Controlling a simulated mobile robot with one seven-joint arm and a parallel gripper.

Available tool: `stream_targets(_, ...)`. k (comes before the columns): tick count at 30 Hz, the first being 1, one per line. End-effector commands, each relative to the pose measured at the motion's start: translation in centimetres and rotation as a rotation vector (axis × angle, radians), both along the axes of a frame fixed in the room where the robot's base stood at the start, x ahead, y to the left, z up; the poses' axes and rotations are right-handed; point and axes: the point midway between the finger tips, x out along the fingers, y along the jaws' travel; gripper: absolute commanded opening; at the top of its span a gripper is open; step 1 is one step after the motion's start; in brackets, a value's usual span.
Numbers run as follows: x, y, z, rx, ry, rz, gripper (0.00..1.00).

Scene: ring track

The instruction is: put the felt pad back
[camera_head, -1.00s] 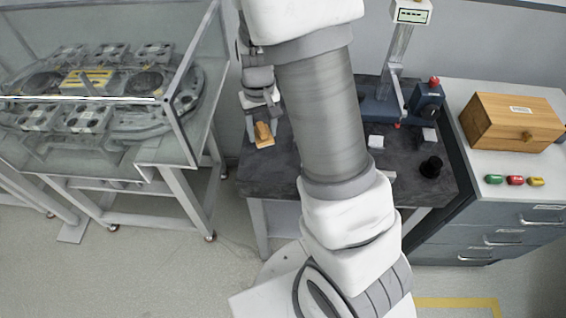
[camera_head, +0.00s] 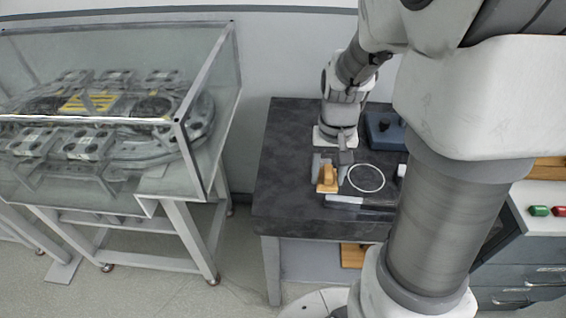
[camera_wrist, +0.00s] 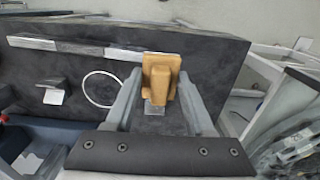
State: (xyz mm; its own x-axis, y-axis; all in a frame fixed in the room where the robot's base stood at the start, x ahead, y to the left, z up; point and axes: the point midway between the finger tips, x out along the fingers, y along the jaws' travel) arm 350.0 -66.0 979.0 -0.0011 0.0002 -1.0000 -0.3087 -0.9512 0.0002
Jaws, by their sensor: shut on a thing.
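My gripper (camera_head: 329,176) is shut on a tan block (camera_head: 327,179) with a raised grip, over the left part of the dark table (camera_head: 285,190). In the wrist view the tan block (camera_wrist: 161,75) sits between the two grey fingers of my gripper (camera_wrist: 160,95). No felt face can be made out on it; whether it is the felt pad, I cannot tell. A thin white ring (camera_head: 351,180) lies on the table right of the block, and it also shows in the wrist view (camera_wrist: 84,88). Whether the block touches the table is unclear.
A grey and white strip (camera_wrist: 80,47) lies along the table's front edge. A small pale block (camera_wrist: 53,96) and a blue device base (camera_head: 384,130) are on the table. A glass-walled case (camera_head: 215,100) stands left, across a gap. My arm hides the table's right side.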

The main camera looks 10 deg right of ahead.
Motion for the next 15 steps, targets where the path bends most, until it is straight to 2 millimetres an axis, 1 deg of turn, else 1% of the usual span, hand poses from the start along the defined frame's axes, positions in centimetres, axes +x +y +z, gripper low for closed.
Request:
stream_targets(1,0.5,1.2,-0.9,-0.001,0.003,0.007,0.02)
stream_targets(3,1.2,2.7,-1.9,0.000,0.003,0.007,0.02)
stream_targets(7,2.4,5.0,-3.4,-0.001,0.001,0.004,0.02)
stream_targets(10,3.0,6.1,-4.1,-0.001,0.001,0.002,0.02)
stream_targets(15,3.3,6.8,-4.9,0.000,0.000,0.000,0.02)
